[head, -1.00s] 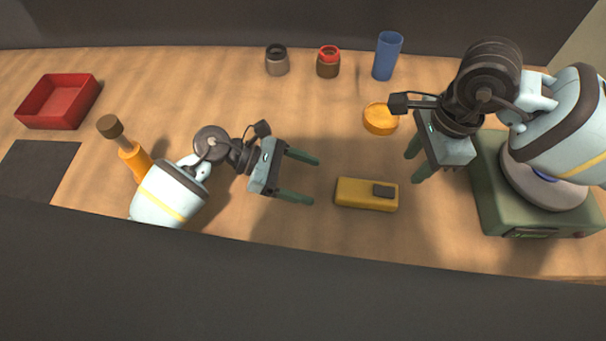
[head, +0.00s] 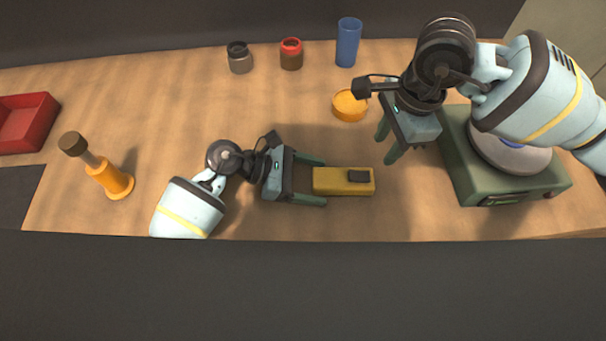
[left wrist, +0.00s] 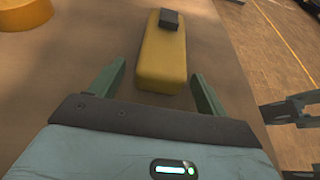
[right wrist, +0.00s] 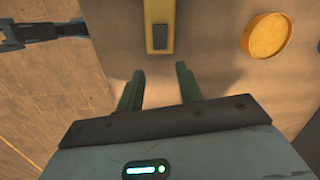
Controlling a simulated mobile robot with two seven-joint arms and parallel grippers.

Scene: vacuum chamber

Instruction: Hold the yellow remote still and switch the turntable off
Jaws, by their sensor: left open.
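The yellow remote (head: 328,183) lies flat on the table, with a dark raised block (head: 358,176) near its right end. My left gripper (head: 325,181) is open, its fingers on either side of the remote's left end. In the left wrist view, gaps show between both fingers and the remote (left wrist: 162,60). My right gripper (head: 387,146) is open and empty, up and right of the remote; the block end also shows ahead of its fingers in the right wrist view (right wrist: 158,35). The green turntable (head: 462,165) stands right, its grey platter (head: 530,160) partly hidden by my right arm.
An orange round dish (head: 349,106) lies above the remote. A grey jar (head: 239,58), a red-topped jar (head: 291,54) and a blue cylinder (head: 348,42) stand at the back. An orange bottle-like object (head: 112,180) and red tray (head: 30,122) are left. Table between is clear.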

